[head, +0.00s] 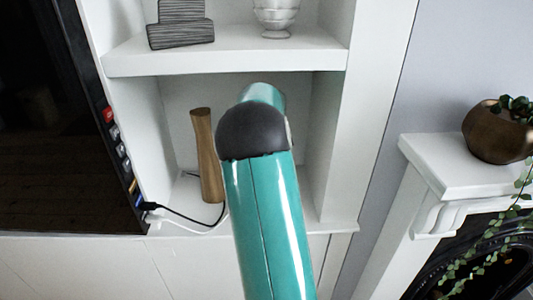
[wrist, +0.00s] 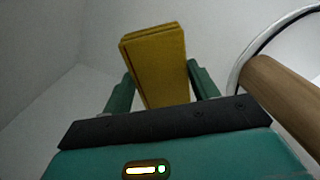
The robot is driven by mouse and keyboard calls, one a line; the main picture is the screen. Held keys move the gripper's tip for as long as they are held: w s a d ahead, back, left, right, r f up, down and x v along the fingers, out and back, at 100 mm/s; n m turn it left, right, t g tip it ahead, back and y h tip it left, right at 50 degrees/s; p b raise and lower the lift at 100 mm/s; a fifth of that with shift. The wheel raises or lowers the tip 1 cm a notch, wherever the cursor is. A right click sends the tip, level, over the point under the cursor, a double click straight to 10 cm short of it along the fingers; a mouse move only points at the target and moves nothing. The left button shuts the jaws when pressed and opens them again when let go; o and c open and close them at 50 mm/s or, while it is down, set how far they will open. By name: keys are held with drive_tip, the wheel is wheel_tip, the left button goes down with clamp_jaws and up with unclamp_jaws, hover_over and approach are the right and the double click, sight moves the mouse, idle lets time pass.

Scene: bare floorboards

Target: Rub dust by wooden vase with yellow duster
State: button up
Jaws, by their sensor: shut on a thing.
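The wooden vase (head: 207,155) is a tall, slim brown piece standing upright in the lower shelf niche in the head view. In the wrist view the wooden vase (wrist: 285,95) shows at the right, close beside my gripper. My gripper (wrist: 163,88) is shut on the yellow duster (wrist: 155,60), a flat yellow block held between its two green fingers. In the head view my teal arm reaches into the niche just right of the vase and hides the gripper and duster. I cannot make out any dust in either view.
A black and a white cable (head: 185,215) run along the niche floor by the vase. A dark screen (head: 60,120) stands at the left. The upper shelf (head: 225,60) holds a grey striped ornament (head: 180,25) and a silver vase (head: 277,15). A mantel with a bronze planter (head: 500,135) is right.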

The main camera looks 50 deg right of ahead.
drive_tip(key=shift+w+r, duration=0.3)
drive_tip(key=shift+r, duration=0.05)
drive_tip(key=shift+s+r, duration=0.2)
drive_tip(key=shift+r, duration=0.45)
drive_tip(key=shift+w, duration=0.2)
drive_tip(key=shift+s+r, duration=0.1)
drive_tip(key=shift+s, duration=0.05)
